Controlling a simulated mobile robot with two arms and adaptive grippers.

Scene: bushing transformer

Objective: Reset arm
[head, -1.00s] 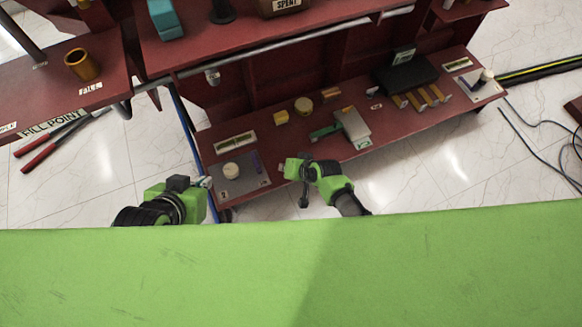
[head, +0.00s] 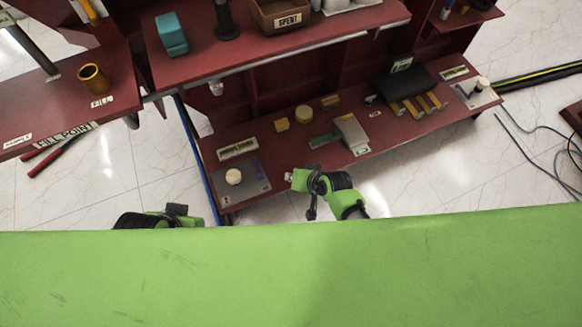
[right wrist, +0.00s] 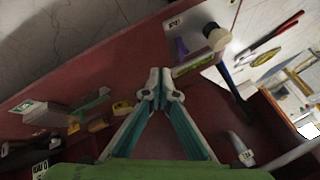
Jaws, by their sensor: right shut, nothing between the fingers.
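My right gripper (head: 289,177) hangs over the front edge of the lower red shelf in the head view, to the right of the grey plate. In the right wrist view its teal fingers (right wrist: 160,90) meet at the tips, shut with nothing between them. My left arm (head: 160,219) shows only as a black and green wrist part at the left, just above my green body. The fingers of the left gripper are hidden, so its jaw state does not show.
The lower shelf (head: 290,160) holds a grey plate (head: 252,187) with a pale round knob (head: 233,177), a green-and-grey tool (head: 350,133), yellow pieces and a black case (head: 404,86). A SPENT bin (head: 284,15) stands above. Cables (head: 540,140) lie on the floor at right.

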